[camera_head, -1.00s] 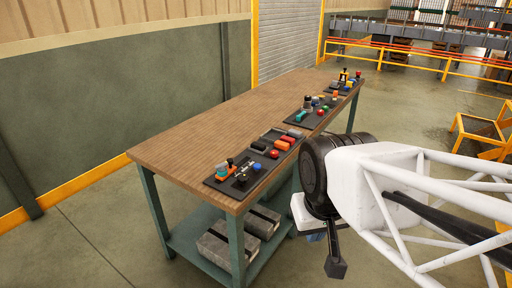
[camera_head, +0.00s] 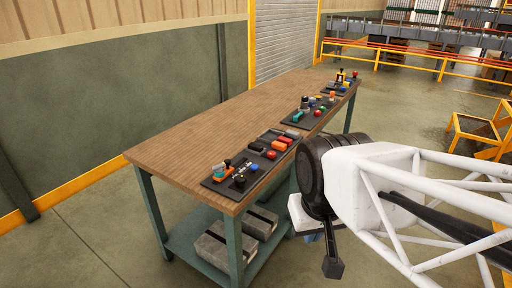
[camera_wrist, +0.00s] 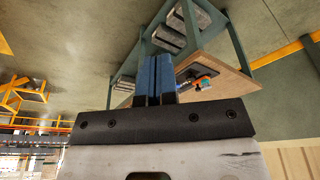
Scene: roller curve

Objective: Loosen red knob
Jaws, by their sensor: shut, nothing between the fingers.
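Several red parts sit on the dark panels along the right edge of the table. A round red knob (camera_head: 271,155) is on the near panel, and another red knob (camera_head: 317,113) is on the middle panel. I cannot tell which one the task means. My gripper shows as two blue fingers (camera_wrist: 160,78) pressed together in the wrist view, with nothing between them. In the head view my wrist hides most of it, right of the table and below its top, apart from all knobs. The wrist view shows no red knob clearly.
The wooden table (camera_head: 200,130) has a large bare top left of the panels. Its right edge and green legs (camera_head: 235,250) are close to my gripper. Grey blocks (camera_head: 225,250) lie on the lower shelf. A yellow frame (camera_head: 470,130) stands on the floor at right.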

